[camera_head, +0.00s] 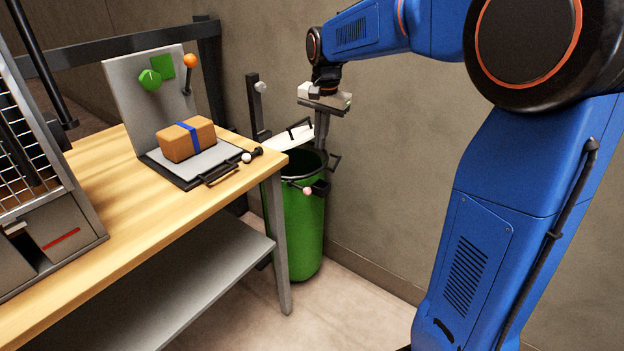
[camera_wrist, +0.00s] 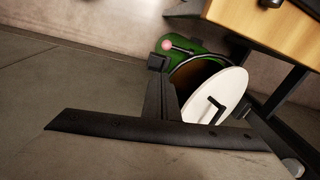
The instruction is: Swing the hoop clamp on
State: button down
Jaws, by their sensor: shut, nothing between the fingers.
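A green drum (camera_head: 303,235) stands on the floor beside the workbench, its mouth open and dark inside. A white lid (camera_head: 287,139) with a black handle sits off the mouth, behind it toward the bench. The wrist view shows the lid (camera_wrist: 228,88) as a white disc beside the opening. A dark ring, seemingly the hoop clamp (camera_wrist: 190,59), runs along the drum's rim. A pink ball knob (camera_head: 307,191) sticks out at the drum's front; it also shows in the wrist view (camera_wrist: 167,45). My gripper (camera_head: 320,143) is shut and empty, pointing down above the drum.
The wooden workbench (camera_head: 110,230) on the left carries a brown package (camera_head: 187,139) with a blue band on a plate, and a wire-mesh unit (camera_head: 30,150). A dark post (camera_head: 254,105) stands behind the drum. Floor right of the drum is clear up to the wall.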

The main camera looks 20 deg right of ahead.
send_over(300, 188)
jog(key=s+d, duration=0.2)
jog(key=d, duration=0.2)
notch_tip(300, 188, down, 12)
jog(key=shift+w+a+f, duration=0.15)
jog(key=shift+a+f, duration=0.25)
jog(key=shift+f, duration=0.2)
jog(key=shift+f, duration=0.1)
jog(key=shift+s+d+f+t+y, duration=0.15)
jog(key=shift+s+f+t+y, duration=0.1)
jog(key=shift+f+t+y, duration=0.3)
jog(key=shift+s+d+f+t+y, duration=0.2)
jog(key=shift+f+t+y, duration=0.15)
jog(key=shift+f+t, duration=0.3)
notch_tip(300, 188, down, 7)
jog(key=shift+w+a+r, duration=0.2)
jog(key=shift+w+a, duration=0.05)
jog(key=shift+w, duration=0.1)
